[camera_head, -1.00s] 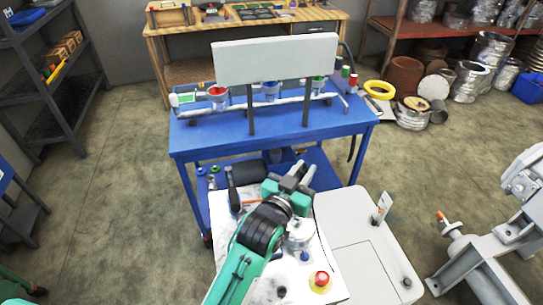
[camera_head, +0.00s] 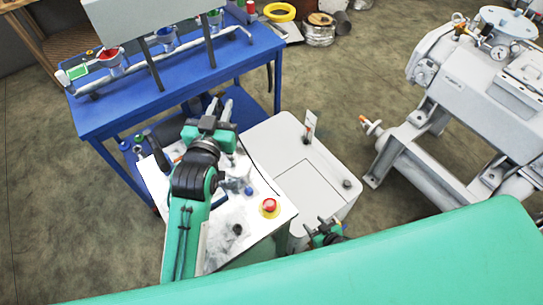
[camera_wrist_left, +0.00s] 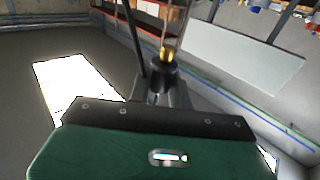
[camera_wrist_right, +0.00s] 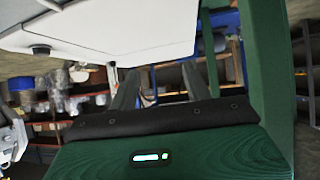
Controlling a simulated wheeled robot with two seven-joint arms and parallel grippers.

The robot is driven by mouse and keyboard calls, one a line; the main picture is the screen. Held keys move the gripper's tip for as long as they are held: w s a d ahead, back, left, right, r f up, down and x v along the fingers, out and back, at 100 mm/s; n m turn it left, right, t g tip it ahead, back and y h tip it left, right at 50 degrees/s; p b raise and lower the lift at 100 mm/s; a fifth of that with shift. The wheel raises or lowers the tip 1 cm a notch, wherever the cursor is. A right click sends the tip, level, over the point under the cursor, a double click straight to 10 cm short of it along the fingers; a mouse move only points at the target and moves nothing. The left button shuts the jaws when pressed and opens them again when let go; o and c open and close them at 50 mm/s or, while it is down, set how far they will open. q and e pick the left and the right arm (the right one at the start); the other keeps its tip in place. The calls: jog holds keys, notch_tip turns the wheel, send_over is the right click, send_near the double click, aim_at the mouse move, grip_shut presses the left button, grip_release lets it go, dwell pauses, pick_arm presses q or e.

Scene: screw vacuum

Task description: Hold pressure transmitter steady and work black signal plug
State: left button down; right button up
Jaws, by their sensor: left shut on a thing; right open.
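My left gripper (camera_head: 222,106) is raised over the white-topped stand (camera_head: 272,225). In the left wrist view my left gripper (camera_wrist_left: 165,85) is shut on a black cylindrical piece (camera_wrist_left: 163,72) with gold-coloured tips. It looks like a plug, but I cannot tell for certain. My right gripper (camera_head: 322,231) is low beside the front of the pale cabinet, its forearm crossing the foreground. In the right wrist view my right gripper (camera_wrist_right: 160,85) has its fingers apart with nothing between them. I cannot pick out the pressure transmitter for certain.
The pale cabinet (camera_head: 272,145) carries a small upright tag (camera_head: 309,125) and a dark knob. A red button (camera_head: 269,205) sits on the stand. The blue bench (camera_head: 110,118) is behind. A large grey pump (camera_head: 475,85) stands right, with open floor between.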

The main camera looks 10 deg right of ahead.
jog(key=w+a+r+n+t+y, duration=0.25)
jog(key=w+r, duration=0.35)
jog(key=r, duration=0.3)
jog(key=w+a+r+n+t+y, duration=0.1)
jog(key=w+a+r+y, duration=0.2)
jog(key=w+r, duration=0.35)
jog(key=s+a+r+n+g+y, duration=0.1)
jog(key=a+r+n+g+y, duration=0.3)
jog(key=r, duration=0.7)
jog(key=s+a+r+n+g+y, duration=0.1)
jog(key=a+r+n+g+y, duration=0.3)
jog(key=r, duration=0.7)
jog(key=shift+m+t, duration=0.25)
jog(key=shift+m, duration=0.3)
jog(key=x, duration=1.3)
jog(key=shift+s+a+f, duration=0.15)
jog(key=shift+s+f, duration=0.15)
jog(key=shift+f, duration=0.05)
grip_shut()
pick_arm(q)
jog(key=shift+f, duration=2.25)
